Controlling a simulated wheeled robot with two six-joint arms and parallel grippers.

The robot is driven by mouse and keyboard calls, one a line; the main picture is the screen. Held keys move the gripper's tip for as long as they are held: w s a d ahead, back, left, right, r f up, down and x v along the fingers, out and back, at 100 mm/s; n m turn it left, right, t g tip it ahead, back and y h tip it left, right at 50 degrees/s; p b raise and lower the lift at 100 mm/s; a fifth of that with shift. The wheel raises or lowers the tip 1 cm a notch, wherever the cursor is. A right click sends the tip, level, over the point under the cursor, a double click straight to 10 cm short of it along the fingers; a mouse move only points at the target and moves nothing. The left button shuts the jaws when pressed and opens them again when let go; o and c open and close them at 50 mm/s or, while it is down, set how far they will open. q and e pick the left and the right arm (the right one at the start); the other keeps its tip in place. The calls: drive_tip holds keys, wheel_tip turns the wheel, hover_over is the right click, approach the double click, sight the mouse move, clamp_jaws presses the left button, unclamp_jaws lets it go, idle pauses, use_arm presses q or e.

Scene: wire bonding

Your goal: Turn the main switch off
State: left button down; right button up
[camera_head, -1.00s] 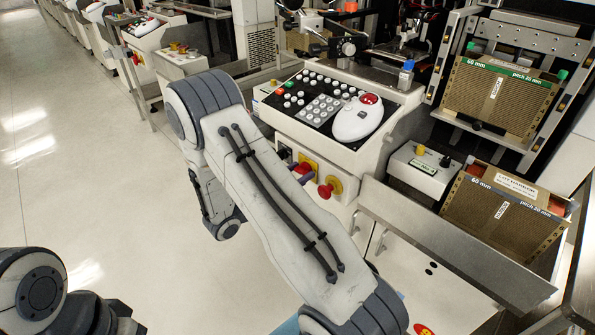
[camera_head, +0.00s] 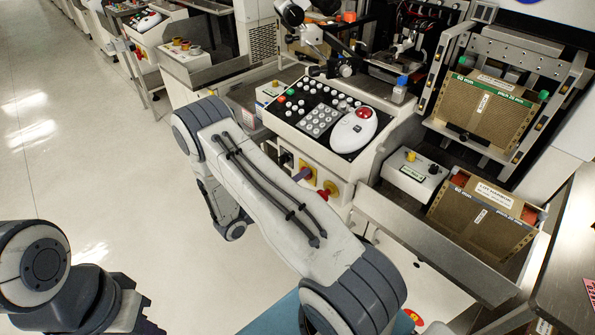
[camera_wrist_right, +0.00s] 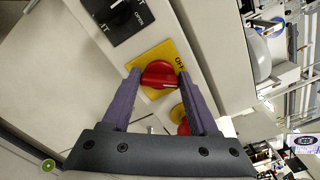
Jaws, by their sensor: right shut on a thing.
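The main switch is a red rotary knob (camera_wrist_right: 160,74) on a yellow plate (camera_wrist_right: 147,57) lettered OFF; the plate also shows on the machine's front panel in the head view (camera_head: 310,170). My right gripper (camera_wrist_right: 158,77) has its two purple fingers on either side of the knob, shut on it. In the head view the right gripper (camera_head: 301,174) is small and partly hides the knob. The knob's exact turn angle is hard to tell. My left arm is at the lower left of the head view; only a purple edge shows at its end.
A red mushroom button (camera_head: 328,190) on yellow sits just right of the switch. A black OPEN-marked switch (camera_wrist_right: 122,18) is on the other side. A metal rail (camera_head: 425,240) runs at the right.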

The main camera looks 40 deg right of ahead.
drive_tip(key=shift+f+n+p, duration=0.1)
drive_tip(key=shift+n+p, duration=1.3)
drive_tip(key=shift+n, duration=2.1)
drive_tip(key=o, duration=1.4)
drive_tip(key=a, duration=0.7)
drive_tip(key=a+b, duration=0.1)
drive_tip(key=a, duration=0.2)
drive_tip(key=shift+s+a, duration=0.2)
drive_tip(key=shift+s, duration=0.2)
